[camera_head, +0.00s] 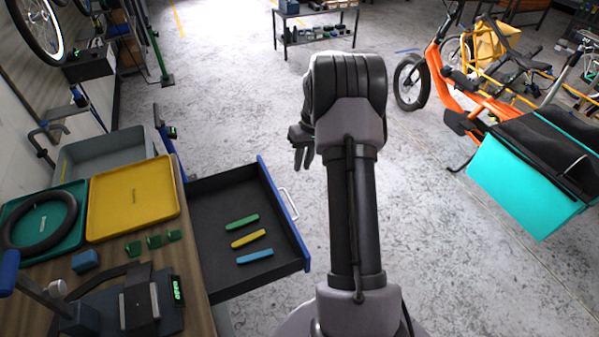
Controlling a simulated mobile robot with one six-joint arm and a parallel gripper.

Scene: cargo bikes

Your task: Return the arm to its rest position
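My arm (352,200) rises from the bottom of the head view and bends at a joint near the top middle. My gripper (303,158) sticks out to the left of that joint, fingers pointing down. It is above the floor, beyond the far right corner of the open drawer (210,269). The fingers are small and partly overlap in this view, so I cannot tell how far apart they are. I see nothing held between them.
The open drawer holds green (242,222), yellow (249,238) and blue (254,256) bars. A workbench with a yellow tray (133,198) and grey bin (105,152) stands left. An orange cargo bike (460,97) stands right. A shelf table (316,27) is at the back. Floor between is clear.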

